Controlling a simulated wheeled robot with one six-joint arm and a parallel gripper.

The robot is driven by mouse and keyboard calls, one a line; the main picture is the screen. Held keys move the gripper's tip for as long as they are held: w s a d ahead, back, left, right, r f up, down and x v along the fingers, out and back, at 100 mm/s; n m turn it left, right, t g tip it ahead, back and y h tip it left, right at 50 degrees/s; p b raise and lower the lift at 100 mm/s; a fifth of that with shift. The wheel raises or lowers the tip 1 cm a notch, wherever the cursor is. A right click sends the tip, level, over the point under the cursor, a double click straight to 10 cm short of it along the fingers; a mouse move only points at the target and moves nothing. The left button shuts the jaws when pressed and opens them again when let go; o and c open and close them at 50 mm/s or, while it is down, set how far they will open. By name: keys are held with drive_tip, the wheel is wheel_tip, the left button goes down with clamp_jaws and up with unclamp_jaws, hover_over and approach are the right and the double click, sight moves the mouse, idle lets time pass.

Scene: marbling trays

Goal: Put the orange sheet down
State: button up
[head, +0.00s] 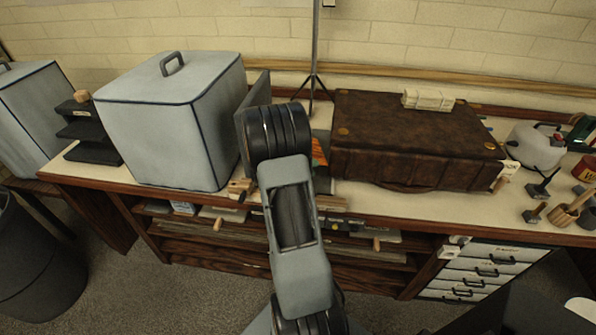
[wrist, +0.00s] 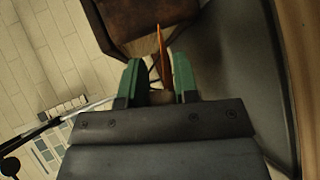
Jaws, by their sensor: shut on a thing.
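The orange sheet (wrist: 161,47) shows nearly edge-on in the wrist view, as a thin upright strip rising from between the two green fingers. My gripper (wrist: 158,64) is shut on it. In the head view a small orange patch of the sheet (head: 318,152) shows just right of my arm, between the arm and the brown case. I cannot tell whether the sheet touches the bench top.
The large brown case (head: 415,140) stands close on the right and the grey lidded box (head: 165,125) close on the left. A thin stand (head: 315,60) rises behind.

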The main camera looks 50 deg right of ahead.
drive_tip(key=shift+f+b, duration=1.95)
drive_tip(key=shift+f, duration=0.65)
drive_tip(key=o, duration=0.8)
drive_tip(key=shift+v, duration=4)
drive_tip(key=a+r+p, duration=0.1)
drive_tip(key=r, duration=0.1)
drive_tip(key=r+p, duration=0.1)
drive_tip(key=r, duration=0.1)
drive_tip(key=a+r+p, duration=0.1)
drive_tip(key=r, duration=0.2)
drive_tip(key=shift+w+a+p, duration=0.25)
drive_tip(key=shift+a+p, duration=0.1)
